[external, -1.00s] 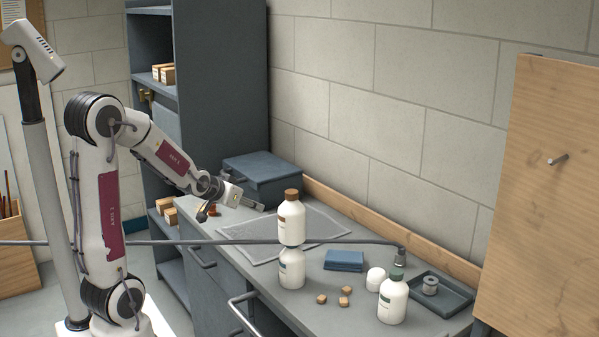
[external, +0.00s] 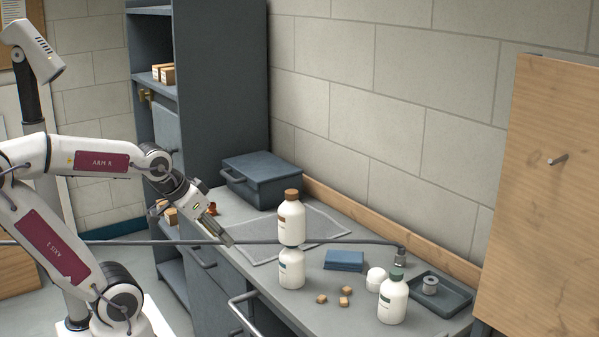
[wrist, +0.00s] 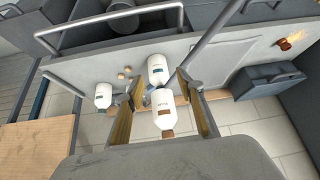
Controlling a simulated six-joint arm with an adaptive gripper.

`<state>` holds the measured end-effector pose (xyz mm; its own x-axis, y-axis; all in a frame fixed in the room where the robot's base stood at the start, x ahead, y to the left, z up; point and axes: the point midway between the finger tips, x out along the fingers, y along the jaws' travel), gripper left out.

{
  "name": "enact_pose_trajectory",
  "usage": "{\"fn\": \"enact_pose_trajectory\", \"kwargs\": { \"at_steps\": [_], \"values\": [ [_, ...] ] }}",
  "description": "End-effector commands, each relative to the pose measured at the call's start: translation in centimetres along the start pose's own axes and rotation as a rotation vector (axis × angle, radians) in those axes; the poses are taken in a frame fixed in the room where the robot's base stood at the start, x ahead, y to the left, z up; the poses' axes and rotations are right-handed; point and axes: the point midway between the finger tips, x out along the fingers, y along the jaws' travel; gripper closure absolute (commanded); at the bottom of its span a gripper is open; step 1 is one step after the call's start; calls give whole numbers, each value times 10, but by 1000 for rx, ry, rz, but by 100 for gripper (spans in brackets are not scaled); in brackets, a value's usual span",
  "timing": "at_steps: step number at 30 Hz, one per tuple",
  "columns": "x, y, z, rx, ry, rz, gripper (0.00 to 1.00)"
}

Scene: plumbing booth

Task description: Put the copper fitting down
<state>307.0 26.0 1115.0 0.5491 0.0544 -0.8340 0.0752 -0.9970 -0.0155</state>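The copper fitting is a small orange-brown piece (external: 212,208) on the far left end of the grey bench (external: 236,217). It also shows at the upper right of the wrist view (wrist: 291,41), well outside my fingers. My gripper (external: 228,239) points down and to the right over the bench's front left edge, apart from the fitting. In the wrist view my gripper (wrist: 163,88) has its two fingers spread, with nothing held between them. White bottles show beyond the gap between the fingers.
A brown-capped bottle (external: 291,220), another white bottle (external: 291,270) and a green-capped bottle (external: 393,300) are on the bench. A grey mat (external: 325,221), blue toolbox (external: 262,182), blue cloth (external: 344,261) and dark tray (external: 455,297) lie around them. A long thin dark pipe (external: 130,242) crosses the view.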

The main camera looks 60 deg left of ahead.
Motion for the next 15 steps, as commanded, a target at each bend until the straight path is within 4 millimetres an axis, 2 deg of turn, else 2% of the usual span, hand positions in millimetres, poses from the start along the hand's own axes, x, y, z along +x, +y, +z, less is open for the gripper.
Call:
{"fn": "enact_pose_trajectory", "kwargs": {
  "at_steps": [6, 10, 15],
  "values": [
    [-26, 17, 38, 41, -61, 39, 62],
    [-33, 20, 51, 53, -83, 49, 62],
    [-35, 22, 56, 57, -93, 53, 62]
  ]
}}
